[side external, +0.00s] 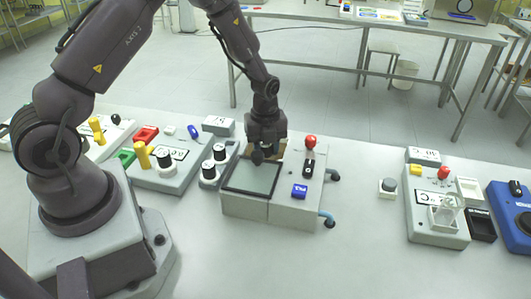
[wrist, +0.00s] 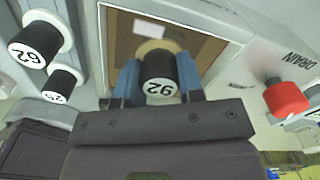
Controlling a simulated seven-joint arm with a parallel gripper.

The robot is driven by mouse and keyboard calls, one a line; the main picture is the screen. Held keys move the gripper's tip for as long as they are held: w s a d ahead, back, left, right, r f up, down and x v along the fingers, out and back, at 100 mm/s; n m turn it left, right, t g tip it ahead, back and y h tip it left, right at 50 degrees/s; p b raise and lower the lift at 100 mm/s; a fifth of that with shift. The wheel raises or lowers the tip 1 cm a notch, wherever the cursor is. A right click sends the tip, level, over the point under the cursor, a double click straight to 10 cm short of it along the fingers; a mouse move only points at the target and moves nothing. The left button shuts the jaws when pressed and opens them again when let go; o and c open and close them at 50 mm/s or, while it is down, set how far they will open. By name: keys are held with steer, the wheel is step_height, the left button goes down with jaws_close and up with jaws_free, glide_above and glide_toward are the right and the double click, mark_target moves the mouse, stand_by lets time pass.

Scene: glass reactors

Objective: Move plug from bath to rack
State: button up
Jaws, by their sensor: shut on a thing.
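My gripper (wrist: 159,85) is shut on a black plug (wrist: 160,70), one blue finger on each side of it. The plug's white end face carries a number that reads like 92. In the side view my gripper (side external: 265,150) points down over the back part of the grey bath (side external: 290,211), and the held plug is hard to make out there. A brown recess of the bath (wrist: 208,50) lies behind the plug in the wrist view. Whether the plug is clear of the bath, I cannot tell. The rack (side external: 209,181) stands left of the bath, holding two black plugs (wrist: 36,42).
A red-topped drain control (wrist: 286,98) and a blue block (side external: 299,191) sit on the bath's right side.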

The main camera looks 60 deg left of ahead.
steer(key=r, duration=0.7)
steer(key=shift+a+r, duration=0.3)
steer(key=shift+a, duration=0.1)
steer(key=shift+s+a+f+n, duration=0.75)
steer(key=shift+a+f+n, duration=0.3)
steer(key=shift+a, duration=0.9)
steer(key=shift+s+a+f+n, duration=0.75)
steer(key=shift+a+f+n, duration=0.25)
steer(key=shift+a, duration=0.9)
steer(key=shift+s+a+f+n, duration=0.75)
steer(key=shift+a+f+n, duration=0.3)
steer(key=shift+a, duration=0.9)
steer(key=shift+f, duration=0.7)
steer(key=shift+f, duration=0.45)
steer(key=shift+f, duration=0.25)
steer(key=shift+f, duration=0.2)
